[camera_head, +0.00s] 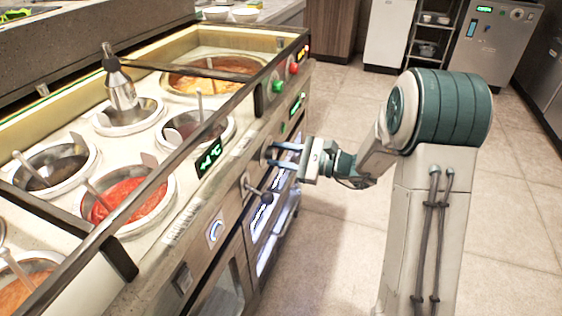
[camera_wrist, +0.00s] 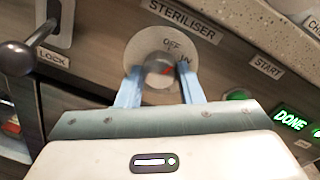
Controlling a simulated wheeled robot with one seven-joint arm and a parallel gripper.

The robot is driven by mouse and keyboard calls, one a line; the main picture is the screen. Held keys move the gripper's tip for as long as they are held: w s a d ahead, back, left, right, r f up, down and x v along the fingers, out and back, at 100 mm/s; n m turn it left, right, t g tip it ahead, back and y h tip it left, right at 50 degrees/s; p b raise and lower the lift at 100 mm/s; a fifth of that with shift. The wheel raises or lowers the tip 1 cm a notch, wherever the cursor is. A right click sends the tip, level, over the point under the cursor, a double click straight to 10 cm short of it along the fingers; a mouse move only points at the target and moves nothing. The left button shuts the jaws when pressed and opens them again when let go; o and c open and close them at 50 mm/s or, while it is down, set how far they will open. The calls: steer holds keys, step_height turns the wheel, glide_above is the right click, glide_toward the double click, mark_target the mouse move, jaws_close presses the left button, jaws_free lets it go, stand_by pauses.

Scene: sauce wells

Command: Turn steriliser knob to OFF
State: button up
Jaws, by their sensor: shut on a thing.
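The steriliser knob (camera_wrist: 157,69) is a small grey knob on a round pale dial plate (camera_wrist: 143,45) under the STERILISER label. The plate is marked OFF at the top and UV to the right. A red mark on the knob points rightward, nearer UV than OFF. My gripper (camera_wrist: 159,88) has its blue fingers on either side of the knob and is shut on it. In the head view my gripper (camera_head: 284,155) reaches the counter's front panel from the right; its fingers largely hide the knob there.
A lever handle (camera_head: 254,188) by the LOCK label sticks out left of the knob. A green START button (camera_wrist: 236,96) and a DONE display (camera_wrist: 290,119) are to the right. Sauce wells (camera_head: 128,200) fill the counter top. The tiled floor (camera_head: 335,230) is clear.

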steer(key=n+b, duration=0.3)
steer(key=shift+f, duration=0.2)
steer(key=shift+r+n+b, duration=0.1)
steer(key=shift+n+b, duration=0.95)
steer(key=shift+n, duration=0.05)
steer(key=shift+r, duration=0.1)
steer(key=o, duration=1)
steer(key=shift+c, duration=0.2)
steer(key=shift+d, duration=0.1)
steer(key=p+v, duration=0.3)
steer(key=v, duration=1)
steer(key=shift+s+d+r+p, duration=0.15)
steer(key=shift+s+d+p, duration=0.1)
steer(key=shift+d+p, duration=0.1)
steer(key=shift+a, duration=0.1)
